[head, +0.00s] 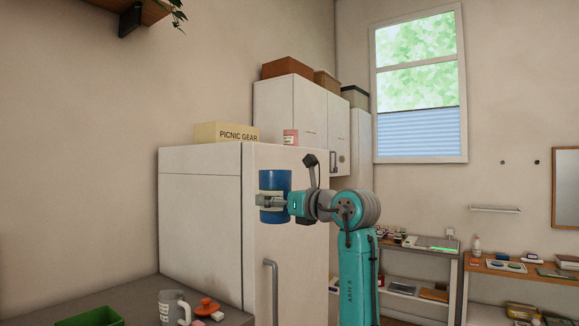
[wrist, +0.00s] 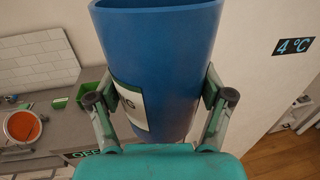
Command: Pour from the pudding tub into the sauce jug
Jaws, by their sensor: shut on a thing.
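The blue tub (head: 275,183), with a pale label, is held upright in front of the white fridge. My gripper (head: 270,201) is shut on it, its fingers around the tub's sides. In the wrist view the tub (wrist: 172,60) fills the middle, and part of its label shows a "G". Its contents are hidden. A light grey jug (head: 172,307) with a handle and a pale label stands on the dark counter at the lower left. It is well below and left of the tub. I cannot read its label or see inside it.
An orange lidded thing (head: 207,306) and a small pale object stand right of the jug. A green tray (head: 90,317) lies to its left. The fridge (head: 200,195) is behind the tub. The wrist view shows a pan of orange-red food (wrist: 22,126).

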